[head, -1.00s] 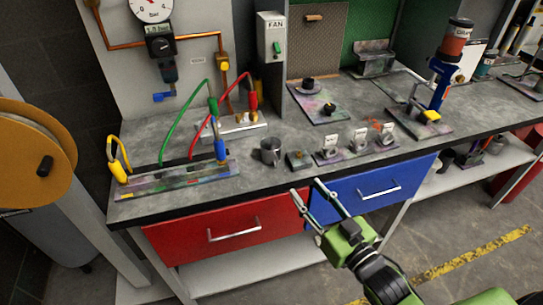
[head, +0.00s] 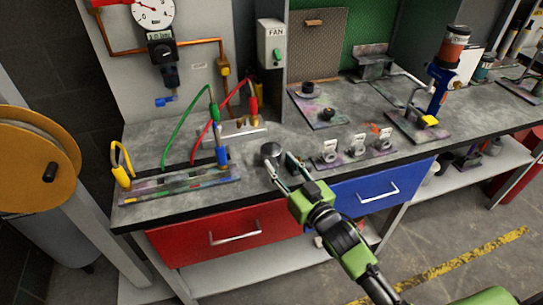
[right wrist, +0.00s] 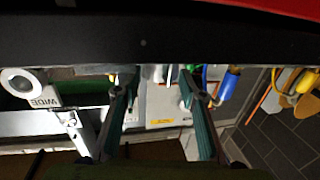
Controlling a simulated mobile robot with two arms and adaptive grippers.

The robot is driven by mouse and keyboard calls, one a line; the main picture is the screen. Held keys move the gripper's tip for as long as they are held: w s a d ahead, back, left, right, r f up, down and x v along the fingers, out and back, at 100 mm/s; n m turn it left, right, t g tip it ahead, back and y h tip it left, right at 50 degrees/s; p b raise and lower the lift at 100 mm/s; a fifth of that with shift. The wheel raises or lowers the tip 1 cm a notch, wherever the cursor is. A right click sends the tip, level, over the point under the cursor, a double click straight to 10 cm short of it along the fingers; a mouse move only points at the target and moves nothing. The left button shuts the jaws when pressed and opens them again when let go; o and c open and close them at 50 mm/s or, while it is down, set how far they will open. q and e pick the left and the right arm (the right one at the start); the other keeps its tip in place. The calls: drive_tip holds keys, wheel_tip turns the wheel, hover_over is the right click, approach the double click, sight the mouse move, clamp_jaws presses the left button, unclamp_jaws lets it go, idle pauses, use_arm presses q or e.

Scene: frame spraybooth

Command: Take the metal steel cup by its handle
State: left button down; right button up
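The metal steel cup (head: 270,150) stands upright near the front edge of the grey bench, left of the small nozzle stands. My right gripper (head: 281,166) reaches in from the lower right over the bench's front edge. Its fingertips are close to the cup's near side and partly overlap it. I cannot tell whether they touch it, and the handle is not clear. In the right wrist view the two fingers (right wrist: 152,82) are apart, with nothing clearly held between them. The cup is not clearly made out there. My left gripper is not in view.
Right of the cup are nozzle stands (head: 357,148) with white labels. Left is a rack (head: 180,183) with hose couplings. The bench's dark front edge and the red drawer (head: 215,235) and blue drawer (head: 375,187) lie below. The wrist view looks upside down.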

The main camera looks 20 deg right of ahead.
drive_tip(key=shift+w+a, duration=0.1)
drive_tip(key=shift+w, duration=0.15)
clamp_jaws()
drive_tip(key=shift+r, duration=0.2)
